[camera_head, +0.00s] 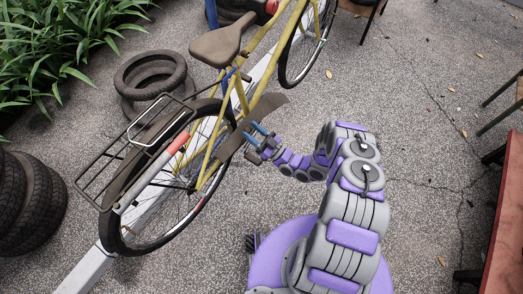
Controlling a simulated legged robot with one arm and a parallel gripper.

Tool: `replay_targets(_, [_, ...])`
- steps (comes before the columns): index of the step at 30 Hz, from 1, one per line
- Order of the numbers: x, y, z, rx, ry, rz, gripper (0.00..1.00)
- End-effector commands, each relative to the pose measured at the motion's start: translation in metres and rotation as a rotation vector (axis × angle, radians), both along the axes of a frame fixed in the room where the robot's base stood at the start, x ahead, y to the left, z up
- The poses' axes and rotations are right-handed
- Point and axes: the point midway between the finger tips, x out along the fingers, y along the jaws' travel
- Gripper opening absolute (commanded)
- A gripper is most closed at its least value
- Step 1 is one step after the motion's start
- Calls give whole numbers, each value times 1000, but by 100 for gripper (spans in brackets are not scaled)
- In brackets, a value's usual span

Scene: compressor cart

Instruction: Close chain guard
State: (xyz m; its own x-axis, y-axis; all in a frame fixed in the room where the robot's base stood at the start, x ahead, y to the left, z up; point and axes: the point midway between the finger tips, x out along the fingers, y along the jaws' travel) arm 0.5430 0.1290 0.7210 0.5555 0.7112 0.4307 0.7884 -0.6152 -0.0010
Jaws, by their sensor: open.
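A yellow bicycle (241,90) stands in the middle of the head view, its rear wheel toward the lower left. Its grey-brown chain guard (267,104) runs along the near side by the crank area, between the rear wheel and the seat tube. My gripper (255,133) is at the guard's near side, its blue fingers open and pointing up-left toward it. I cannot tell whether the fingers touch the guard. How far the guard stands open is not clear, and the chain behind it is hidden.
The bicycle stands over a pale metal rail (85,272). Stacked tyres (150,77) lie behind the rear wheel, and more tyres (30,205) stand at the left edge. A red bench (507,215) is at the right edge. Paving between my arm and the bench is clear.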

Motion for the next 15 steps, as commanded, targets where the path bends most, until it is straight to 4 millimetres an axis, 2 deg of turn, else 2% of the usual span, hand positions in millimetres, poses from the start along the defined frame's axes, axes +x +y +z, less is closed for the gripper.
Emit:
replay_targets(1, [1, -1, 14, -1, 0, 1, 48])
replay_targets(3, [-3, -2, 24, 1, 6, -1, 48])
replay_targets(15, [-93, -24, 26, 4, 10, -4, 48])
